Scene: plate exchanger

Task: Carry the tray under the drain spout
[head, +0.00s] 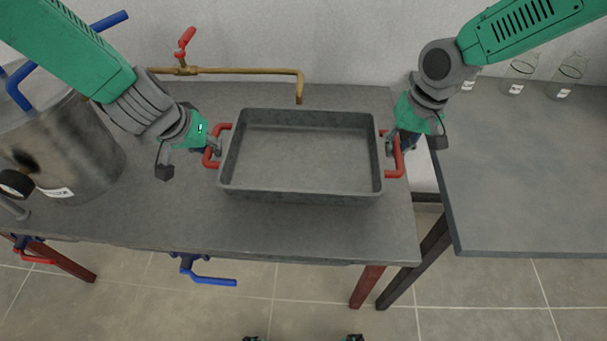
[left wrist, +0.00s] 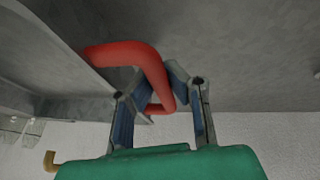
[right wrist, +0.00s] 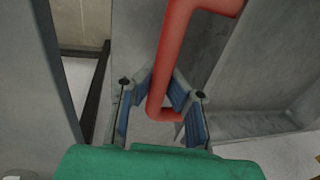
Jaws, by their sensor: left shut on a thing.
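The grey rectangular tray (head: 300,190) sits on or just above the dark table, with a red handle at each end; I cannot tell if it touches. The brass drain pipe (head: 240,71) runs along the wall, and its downturned spout (head: 299,97) ends just behind the tray's far rim in the head view. My left gripper (head: 213,146) is shut on the tray's left red handle (left wrist: 140,54). My right gripper (head: 393,143) has its fingers either side of the right red handle (right wrist: 172,60); whether they grip it is unclear. The tray looks empty.
A metal vessel (head: 75,150) with a gauge stands at the left. A red valve lever (head: 186,38) sits on the pipe. A second table (head: 530,180) with glass flasks (head: 521,70) stands at the right, beyond a gap. The table in front of the tray is clear.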

